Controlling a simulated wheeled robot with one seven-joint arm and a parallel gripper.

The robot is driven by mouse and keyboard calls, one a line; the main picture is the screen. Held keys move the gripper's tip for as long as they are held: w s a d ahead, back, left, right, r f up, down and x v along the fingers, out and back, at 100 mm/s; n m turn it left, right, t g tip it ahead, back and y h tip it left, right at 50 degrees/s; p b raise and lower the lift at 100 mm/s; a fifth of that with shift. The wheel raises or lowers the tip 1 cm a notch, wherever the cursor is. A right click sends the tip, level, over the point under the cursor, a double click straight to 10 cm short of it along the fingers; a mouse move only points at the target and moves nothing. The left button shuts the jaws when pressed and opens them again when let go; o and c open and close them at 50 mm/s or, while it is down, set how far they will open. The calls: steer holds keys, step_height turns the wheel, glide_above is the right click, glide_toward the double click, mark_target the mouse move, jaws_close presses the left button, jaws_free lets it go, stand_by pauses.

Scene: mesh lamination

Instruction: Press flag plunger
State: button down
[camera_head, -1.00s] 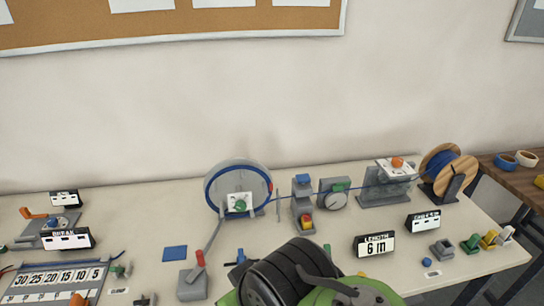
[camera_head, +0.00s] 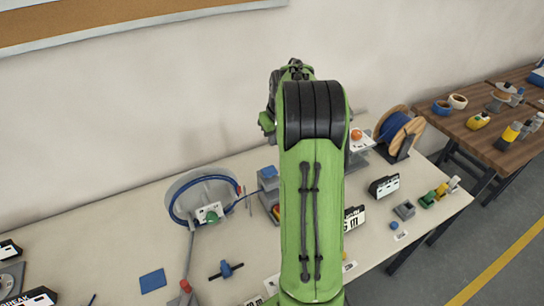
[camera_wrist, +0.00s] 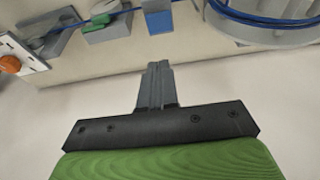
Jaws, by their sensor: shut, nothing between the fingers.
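No part is labelled as the flag plunger, so I cannot tell for certain which it is. One candidate is the blue cap (camera_head: 268,172) on a grey post between the wheel and my arm; a blue block (camera_wrist: 157,20) shows at the top of the wrist view. Another is the orange knob (camera_head: 357,135) on a white plate, also at the left of the wrist view (camera_wrist: 10,65). My gripper (camera_wrist: 155,68) is shut and empty, its fingertips below the blue block in the wrist picture, apart from it. In the head view my arm hides the fingers.
A grey wheel (camera_head: 172,206) with blue cable stands left of my arm, a wooden spool (camera_head: 386,125) to the right. A green part (camera_wrist: 97,27) is near the blue block. A length sign (camera_head: 353,219) is partly hidden. A brown table (camera_head: 470,128) stands further right.

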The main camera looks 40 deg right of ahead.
steer(key=p, duration=0.1)
glide_toward(268, 170)
steer(key=x, duration=0.6)
steer(key=shift+w+d, duration=0.1)
steer(key=shift+f, duration=0.25)
